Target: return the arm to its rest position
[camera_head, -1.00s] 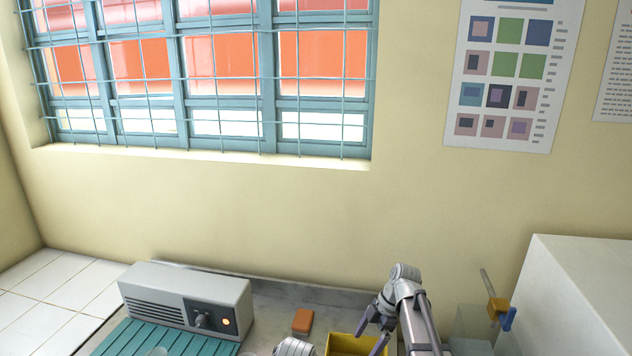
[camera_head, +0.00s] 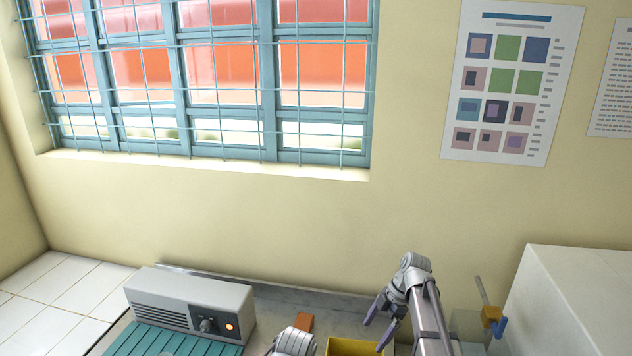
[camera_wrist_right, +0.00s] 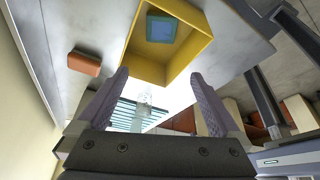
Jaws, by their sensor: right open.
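My right arm (camera_head: 429,318) reaches up from the bottom edge in the head view. Its gripper (camera_head: 376,336) is open and empty, with its fingers pointing down-left near the yellow box (camera_head: 352,346). In the right wrist view the two fingers of this gripper (camera_wrist_right: 158,74) stand wide apart with nothing held between them. The yellow box (camera_wrist_right: 197,65) lies beyond the fingertips there. A grey rounded part of my left arm (camera_head: 295,342) shows at the bottom edge of the head view. Its fingers are not visible.
A grey device with a lit orange knob (camera_head: 190,302) stands at left, behind a teal ribbed mat (camera_head: 165,340). An orange block (camera_head: 304,321) is partly hidden by my left arm. A blue-teal piece (camera_wrist_right: 173,30) lies in the yellow box. A white cabinet (camera_head: 570,290) stands at right.

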